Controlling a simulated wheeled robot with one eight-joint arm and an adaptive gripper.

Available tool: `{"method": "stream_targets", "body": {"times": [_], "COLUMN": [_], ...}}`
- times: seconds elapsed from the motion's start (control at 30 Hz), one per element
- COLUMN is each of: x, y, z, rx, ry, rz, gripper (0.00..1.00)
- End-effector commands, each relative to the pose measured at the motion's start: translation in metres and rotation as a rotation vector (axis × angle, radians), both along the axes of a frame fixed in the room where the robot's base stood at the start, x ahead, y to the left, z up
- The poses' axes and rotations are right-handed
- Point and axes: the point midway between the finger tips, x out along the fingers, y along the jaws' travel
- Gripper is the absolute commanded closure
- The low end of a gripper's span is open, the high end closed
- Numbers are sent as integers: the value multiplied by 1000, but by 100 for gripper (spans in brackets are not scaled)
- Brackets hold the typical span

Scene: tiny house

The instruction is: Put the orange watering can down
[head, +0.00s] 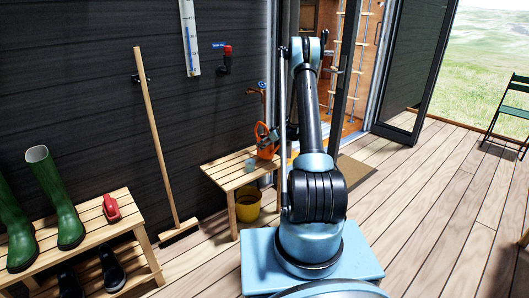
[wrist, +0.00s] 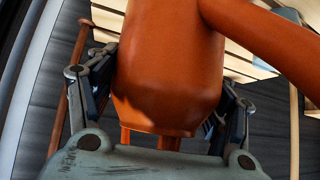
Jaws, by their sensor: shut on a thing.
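The orange watering can (head: 264,148) is at the right end of the slatted wooden bench (head: 222,176) by the dark wall. It is upright or nearly so in the head view. I cannot tell whether its base touches the bench. My gripper (head: 269,133) is shut on the can. In the wrist view the can's rounded body (wrist: 168,75) fills the middle between my two fingers, with a thick orange part reaching to the upper right. My arm hides part of the bench's right side in the head view.
A small light blue cup (head: 250,165) is on the bench close to the can. A yellow bucket (head: 248,207) is below. A tap (head: 225,62) juts from the wall. A broom (head: 154,140) leans left. A shoe bench (head: 88,227) holds green boots (head: 54,196).

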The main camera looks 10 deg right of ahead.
Motion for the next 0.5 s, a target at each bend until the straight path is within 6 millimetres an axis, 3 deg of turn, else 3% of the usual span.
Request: {"method": "stream_targets", "body": {"times": [0.3, 0.5], "x": [0, 0], "y": [0, 0], "z": [-33, -36], "rx": [0, 0], "ry": [0, 0], "rz": [0, 0], "gripper": [55, 55]}}
